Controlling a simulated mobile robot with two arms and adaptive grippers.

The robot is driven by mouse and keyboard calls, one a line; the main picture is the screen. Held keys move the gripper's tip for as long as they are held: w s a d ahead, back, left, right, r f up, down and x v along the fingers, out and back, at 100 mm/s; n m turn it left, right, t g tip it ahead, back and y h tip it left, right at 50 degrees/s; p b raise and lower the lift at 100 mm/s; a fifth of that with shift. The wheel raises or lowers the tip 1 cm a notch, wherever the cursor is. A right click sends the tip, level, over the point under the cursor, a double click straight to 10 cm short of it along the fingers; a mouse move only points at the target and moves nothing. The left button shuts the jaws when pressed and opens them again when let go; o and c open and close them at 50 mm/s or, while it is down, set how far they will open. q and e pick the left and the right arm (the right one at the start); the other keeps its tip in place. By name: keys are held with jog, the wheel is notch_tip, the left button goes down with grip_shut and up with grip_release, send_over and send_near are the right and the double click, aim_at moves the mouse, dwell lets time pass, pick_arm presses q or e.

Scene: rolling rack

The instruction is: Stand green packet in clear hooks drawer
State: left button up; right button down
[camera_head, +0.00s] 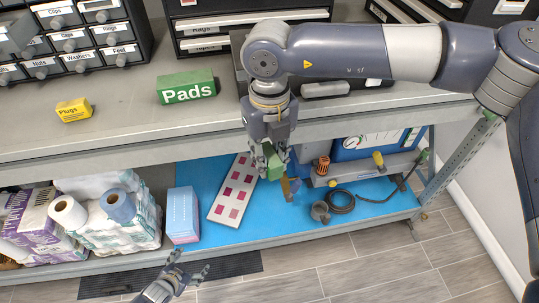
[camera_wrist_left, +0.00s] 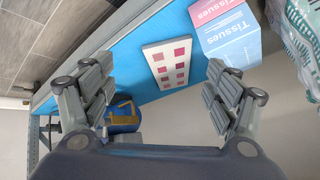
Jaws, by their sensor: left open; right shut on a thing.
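A green packet (camera_head: 274,163) is in my right gripper (camera_head: 271,150), which points down in front of the bench edge, above the blue lower shelf. The fingers hide part of the packet. My left gripper (camera_head: 186,273) is open and empty, low in the head view near the floor mat. Its spread fingers also show in the left wrist view (camera_wrist_left: 160,92). The small-drawer cabinet (camera_head: 128,34) stands at the upper left of the bench. A greyish drawer (camera_head: 14,37) at its left looks pulled out. I cannot read a Hooks label on any drawer.
A green Pads box (camera_head: 187,88) and a yellow Plugs box (camera_head: 74,110) stand on the grey bench.

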jog(key=shift+d+n, duration=0.5)
jog(key=shift+n, duration=0.1)
pick_arm(q)
jog(key=s+d+f+n+g, duration=0.1)
jog(key=s+f, duration=0.3)
jog(key=s, duration=0.6)
jog(key=s+d+f+n+g+y, duration=0.1)
jog(key=s+d+f+g, duration=0.1)
jog(key=s, duration=0.8)
jog(key=s+d+f+n+g, duration=0.1)
jog(key=s+f+g, duration=0.3)
jog(key=s, duration=0.6)
notch_tip(320, 180, down, 3)
jog(key=shift+d+r+n, duration=0.1)
jog(key=shift+d+n, duration=0.3)
jog(key=shift+d, duration=0.3)
pick_arm(e)
jog(key=s+d+f+n, duration=0.2)
jog(key=s+d+n, duration=0.2)
jog(key=d+n, duration=0.6)
jog(key=s+d+f+n, duration=0.2)
jog(key=s+d+n, duration=0.2)
jog(key=d+n, duration=0.6)
jog(key=n, duration=0.9)
